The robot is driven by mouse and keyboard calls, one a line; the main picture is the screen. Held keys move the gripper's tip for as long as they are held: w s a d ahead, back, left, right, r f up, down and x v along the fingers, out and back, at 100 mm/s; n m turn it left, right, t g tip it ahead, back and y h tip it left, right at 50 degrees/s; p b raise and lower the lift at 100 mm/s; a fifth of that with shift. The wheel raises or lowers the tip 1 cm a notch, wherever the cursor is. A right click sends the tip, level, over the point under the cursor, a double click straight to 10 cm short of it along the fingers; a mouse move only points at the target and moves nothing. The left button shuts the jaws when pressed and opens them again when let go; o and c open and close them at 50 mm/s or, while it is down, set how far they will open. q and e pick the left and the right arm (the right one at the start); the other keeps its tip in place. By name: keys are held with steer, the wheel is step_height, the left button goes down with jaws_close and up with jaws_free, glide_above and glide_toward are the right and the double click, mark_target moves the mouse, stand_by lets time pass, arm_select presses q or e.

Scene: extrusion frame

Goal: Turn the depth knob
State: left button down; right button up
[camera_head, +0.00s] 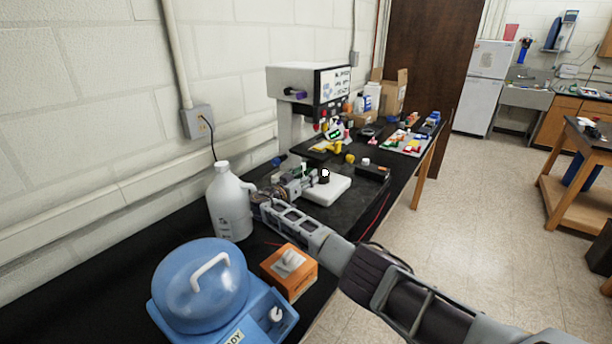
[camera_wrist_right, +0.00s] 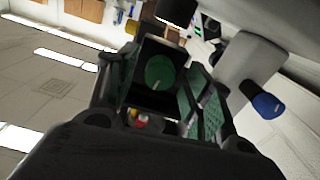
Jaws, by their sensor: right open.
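A bench machine with a grey head (camera_head: 297,80) and a column stands at the back of the black bench, against the wall. A blue knob (camera_head: 277,161) sits low at its column; a blue knob also shows at the right of the wrist view (camera_wrist_right: 268,105), outside my fingers. I cannot tell which knob is the depth knob. My right gripper (camera_head: 297,182) is open beside a white block with a dark round top (camera_head: 325,178). In the wrist view, a round green face (camera_wrist_right: 160,72) on a dark part shows between the green-padded fingers (camera_wrist_right: 165,100); contact is unclear. My left gripper is out of view.
A white jug (camera_head: 229,205), an orange box (camera_head: 289,270) and a blue round-lidded device (camera_head: 202,282) stand close to my right arm. Small coloured parts and a cardboard box (camera_head: 394,92) lie farther along the bench.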

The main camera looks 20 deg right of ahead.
steer(key=shift+w+d, duration=0.15)
steer(key=shift+d, duration=0.05)
steer(key=c, duration=1)
